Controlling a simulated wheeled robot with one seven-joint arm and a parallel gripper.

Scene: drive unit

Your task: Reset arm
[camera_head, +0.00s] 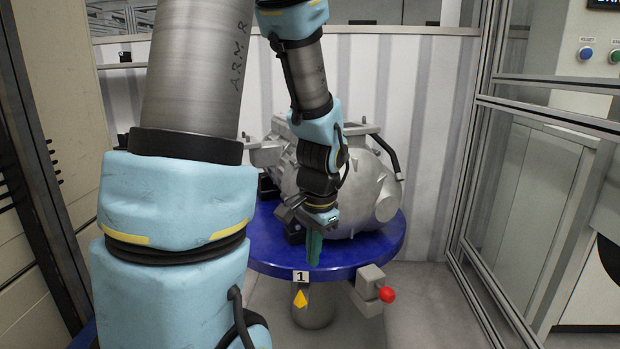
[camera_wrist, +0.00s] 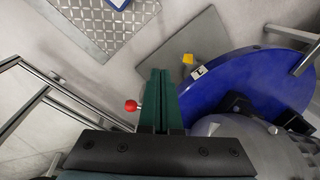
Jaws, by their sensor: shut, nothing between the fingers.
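My gripper (camera_head: 314,247) has dark green fingers that point down in the head view, in front of the blue round table (camera_head: 378,246). In the wrist view my gripper (camera_wrist: 160,75) shows its two fingers together, with nothing between them. The silver drive unit (camera_head: 372,192) stands on the table behind my gripper, partly hidden by my arm. In the wrist view the table (camera_wrist: 225,80) lies to the right of the fingers, and part of the drive unit (camera_wrist: 245,150) shows at the lower right.
A grey block with a red knob (camera_head: 387,295) sits at the table's front edge, beside a label "1" (camera_head: 301,276) and a yellow marker (camera_head: 300,298). A metal-framed glass partition (camera_head: 480,150) stands at the right. A pale corrugated wall (camera_head: 425,130) is behind. Floor shows in front of the table.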

